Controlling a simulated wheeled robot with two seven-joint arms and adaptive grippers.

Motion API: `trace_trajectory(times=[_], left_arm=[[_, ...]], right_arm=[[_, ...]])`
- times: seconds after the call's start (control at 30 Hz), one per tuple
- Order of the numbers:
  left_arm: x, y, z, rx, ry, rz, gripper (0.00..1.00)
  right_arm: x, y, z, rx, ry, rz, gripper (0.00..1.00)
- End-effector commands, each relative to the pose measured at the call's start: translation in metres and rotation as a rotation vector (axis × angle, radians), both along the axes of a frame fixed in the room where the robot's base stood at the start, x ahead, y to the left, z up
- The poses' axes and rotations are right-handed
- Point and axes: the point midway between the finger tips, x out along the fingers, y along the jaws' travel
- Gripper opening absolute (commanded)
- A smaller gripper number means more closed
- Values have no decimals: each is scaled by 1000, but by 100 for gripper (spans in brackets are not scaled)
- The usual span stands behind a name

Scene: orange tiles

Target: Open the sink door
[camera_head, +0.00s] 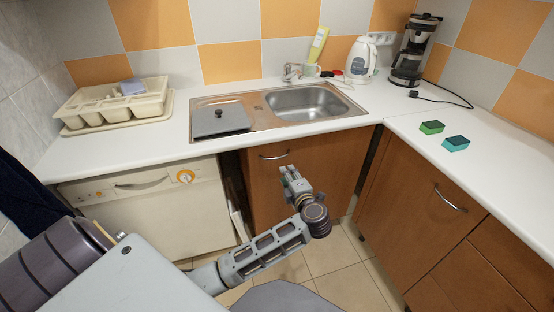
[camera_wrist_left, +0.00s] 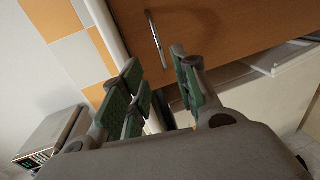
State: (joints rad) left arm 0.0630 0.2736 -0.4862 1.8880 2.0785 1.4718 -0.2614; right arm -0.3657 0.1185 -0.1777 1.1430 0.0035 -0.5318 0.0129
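The sink door (camera_head: 325,180) is the brown wooden front below the sink. It looks shut. Its curved metal handle (camera_head: 274,156) runs along the door's upper left. My left gripper (camera_head: 290,174) is in front of the door, just below the handle. In the left wrist view the door (camera_wrist_left: 215,30) fills the top and the handle (camera_wrist_left: 156,40) lines up with the gap between the fingers. The fingers of the left gripper (camera_wrist_left: 155,66) are apart with nothing held. I cannot tell whether they touch the handle. My right gripper is out of view.
The sink (camera_head: 305,103) is above. Two sponges lie on the right counter (camera_head: 490,150). Tiled floor is clear.

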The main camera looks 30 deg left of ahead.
Motion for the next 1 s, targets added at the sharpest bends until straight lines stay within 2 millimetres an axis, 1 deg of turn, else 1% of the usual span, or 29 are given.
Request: trace_trajectory(times=[0.17, 0.37, 0.63, 0.83, 1.0], left_arm=[[1, 1, 0, 1, -1, 0, 30], [7, 9, -2, 3, -1, 1, 30], [26, 31, -8, 4, 0, 1, 30], [43, 51, -13, 4, -2, 1, 30], [57, 68, -18, 4, 0, 1, 30]], right_arm=[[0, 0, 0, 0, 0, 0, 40], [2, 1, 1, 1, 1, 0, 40], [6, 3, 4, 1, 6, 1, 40], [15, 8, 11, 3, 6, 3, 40], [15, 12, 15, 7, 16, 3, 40]])
